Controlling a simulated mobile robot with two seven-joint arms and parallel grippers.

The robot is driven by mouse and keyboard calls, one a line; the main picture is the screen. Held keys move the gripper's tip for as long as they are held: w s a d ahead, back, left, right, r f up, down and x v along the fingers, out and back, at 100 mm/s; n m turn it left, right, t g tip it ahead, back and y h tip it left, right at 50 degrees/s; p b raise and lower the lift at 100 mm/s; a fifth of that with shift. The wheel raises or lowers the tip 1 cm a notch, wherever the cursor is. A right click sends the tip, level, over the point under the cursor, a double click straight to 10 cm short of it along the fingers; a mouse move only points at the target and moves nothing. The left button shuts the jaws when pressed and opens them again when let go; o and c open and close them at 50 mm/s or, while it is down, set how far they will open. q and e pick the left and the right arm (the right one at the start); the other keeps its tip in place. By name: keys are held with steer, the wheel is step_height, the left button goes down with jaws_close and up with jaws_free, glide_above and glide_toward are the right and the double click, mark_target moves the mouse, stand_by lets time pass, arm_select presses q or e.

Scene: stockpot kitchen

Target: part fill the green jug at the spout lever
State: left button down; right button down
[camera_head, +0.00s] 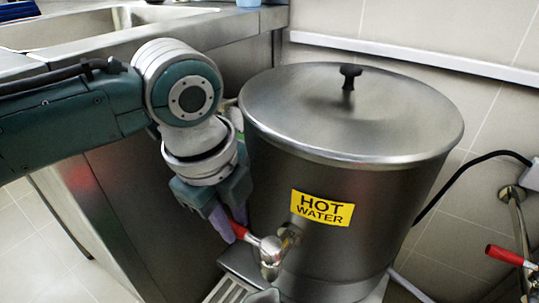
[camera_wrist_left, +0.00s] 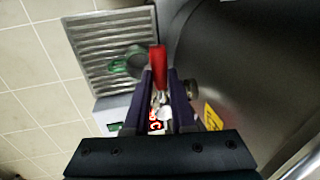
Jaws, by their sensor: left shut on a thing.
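The hot-water urn (camera_head: 345,200) is a large steel pot with a yellow "HOT WATER" label. Its spout (camera_head: 270,252) at the front has a red lever (camera_head: 239,230), which also shows in the left wrist view (camera_wrist_left: 158,65). My left gripper (camera_head: 229,226) is shut on the red lever, its purple fingers (camera_wrist_left: 158,95) on either side of it. A green, ring-like shape, seemingly the green jug (camera_wrist_left: 120,66), is on the ridged drip tray (camera_wrist_left: 105,30). The jug is partly hidden, and its water level cannot be told.
A steel counter with a sink (camera_head: 110,28) stands at the left behind my arm. Another red-handled valve (camera_head: 505,255) is at the far right near a black cable (camera_head: 455,180). A pale box with a small green display (camera_wrist_left: 112,112) sits beside the drip tray. Tiled floor lies lower left.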

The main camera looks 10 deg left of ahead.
arm_select(q)
steer(key=shift+r+p, duration=0.15)
steer(key=shift+p, duration=0.2)
steer(key=s+n+p, duration=0.1)
steer(key=p, duration=0.1)
steer(key=n+p, duration=0.2)
steer(key=p, duration=0.1)
steer(key=s+n+y+p, duration=0.1)
steer(key=n+p, duration=0.1)
steer(key=shift+s, duration=0.35)
steer(key=c, duration=0.8)
jaws_free()
steer(key=shift+o, duration=0.2)
step_height(320, 180, up, 10)
steer(key=s+p, duration=0.2)
steer(key=p, duration=0.4)
steer(key=shift+f, duration=0.25)
